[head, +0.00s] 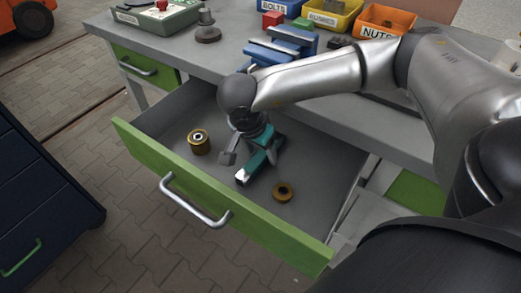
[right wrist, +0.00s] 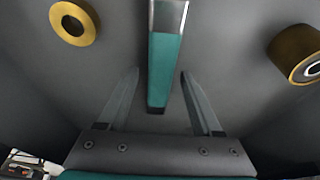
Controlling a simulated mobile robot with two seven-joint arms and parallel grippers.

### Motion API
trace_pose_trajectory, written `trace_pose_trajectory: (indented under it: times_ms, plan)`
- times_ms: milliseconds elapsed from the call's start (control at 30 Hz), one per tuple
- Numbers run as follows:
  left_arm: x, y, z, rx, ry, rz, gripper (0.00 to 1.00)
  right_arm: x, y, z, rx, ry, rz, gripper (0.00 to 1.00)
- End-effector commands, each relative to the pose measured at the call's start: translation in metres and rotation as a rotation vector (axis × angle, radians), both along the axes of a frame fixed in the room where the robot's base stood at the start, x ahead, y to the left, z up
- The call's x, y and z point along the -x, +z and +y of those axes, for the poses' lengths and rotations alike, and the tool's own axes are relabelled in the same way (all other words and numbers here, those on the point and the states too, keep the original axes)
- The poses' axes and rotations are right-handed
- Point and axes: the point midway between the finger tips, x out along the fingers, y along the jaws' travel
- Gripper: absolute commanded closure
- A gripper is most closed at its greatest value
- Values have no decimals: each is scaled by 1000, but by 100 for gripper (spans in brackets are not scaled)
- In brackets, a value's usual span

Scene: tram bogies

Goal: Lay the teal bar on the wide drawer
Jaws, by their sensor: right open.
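The teal bar (head: 253,167), with a bare metal end, lies on the floor of the open wide drawer (head: 270,224), which has a green front. I cannot tell how high the fingertips are above the drawer floor. The left gripper is not in view.
A brass-coloured roller (head: 199,142) and a brass ring (head: 283,191) lie in the drawer on either side of the bar. A dark cabinet (head: 38,200) stands at the left.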

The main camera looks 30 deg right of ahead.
Motion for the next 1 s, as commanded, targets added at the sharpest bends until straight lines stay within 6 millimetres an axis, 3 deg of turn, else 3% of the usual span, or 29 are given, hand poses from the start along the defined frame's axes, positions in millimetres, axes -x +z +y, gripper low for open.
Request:
trace_pose_trajectory:
  times_ms: [367, 1000]
  plan:
    - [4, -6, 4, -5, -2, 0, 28, 1, 11, 2, -2, 1, -1, 33]
    - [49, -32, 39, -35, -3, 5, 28, 10, 99, 27, -1, 2, -2, 33]
